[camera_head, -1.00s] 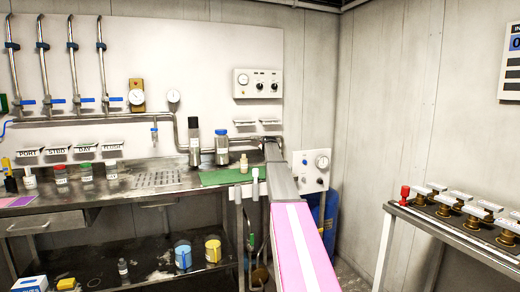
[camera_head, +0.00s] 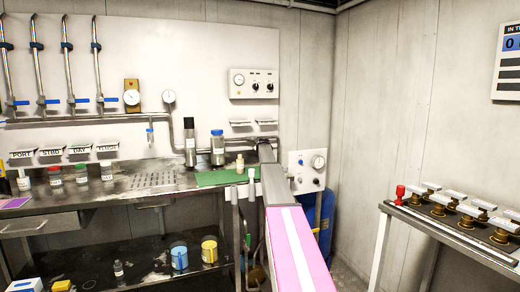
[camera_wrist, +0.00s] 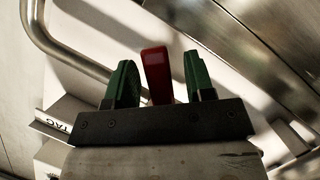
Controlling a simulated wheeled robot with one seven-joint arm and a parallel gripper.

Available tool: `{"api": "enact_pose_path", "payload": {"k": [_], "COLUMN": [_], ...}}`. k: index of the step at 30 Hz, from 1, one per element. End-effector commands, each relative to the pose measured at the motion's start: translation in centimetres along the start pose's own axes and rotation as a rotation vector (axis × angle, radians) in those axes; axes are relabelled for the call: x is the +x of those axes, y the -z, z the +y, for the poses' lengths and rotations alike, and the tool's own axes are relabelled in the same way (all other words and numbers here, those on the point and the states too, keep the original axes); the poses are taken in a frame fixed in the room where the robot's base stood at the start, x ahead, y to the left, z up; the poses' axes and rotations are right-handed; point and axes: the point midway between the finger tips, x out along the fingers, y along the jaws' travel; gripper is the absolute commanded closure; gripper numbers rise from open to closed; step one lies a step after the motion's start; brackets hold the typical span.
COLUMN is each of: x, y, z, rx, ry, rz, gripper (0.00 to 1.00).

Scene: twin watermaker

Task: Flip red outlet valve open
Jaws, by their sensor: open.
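A red valve handle (camera_wrist: 156,74) stands up in the middle of the wrist view. My gripper (camera_wrist: 160,62) has two green fingers, one on each side of the handle. The fingers are apart, with a gap showing between each finger and the red handle. The handle's lower end is hidden behind the dark gripper body. In the head view my arm reaches forward to the wall past the bench's right end, and it hides my gripper and the red handle there.
A metal pipe (camera_wrist: 45,40) bends past at the upper left of the wrist view. The steel bench (camera_head: 120,192) carries jars, dark cylinders and a green mat (camera_head: 220,178). A gauge panel (camera_head: 307,171) is right of my arm. A side table (camera_head: 450,243) with several brass fittings stands at right.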

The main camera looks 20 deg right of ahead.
Motion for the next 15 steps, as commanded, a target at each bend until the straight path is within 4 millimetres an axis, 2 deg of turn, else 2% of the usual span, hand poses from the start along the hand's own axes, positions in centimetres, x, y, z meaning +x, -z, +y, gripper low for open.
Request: {"api": "enact_pose_path", "payload": {"k": [1, 5, 11, 15], "x": [-0.02, -0.02, -0.03, -0.06], "y": [0.0, 0.01, 0.01, 0.07], "z": [0.0, 0.01, 0.16, 0.96], "rx": [0.0, 0.0, -0.018, -0.128], "ry": [0.0, 0.0, -0.008, -0.054], "rz": [0.0, 0.0, 0.0, 0.0], "gripper": [0.58, 1.0, 1.0, 1.0]}}
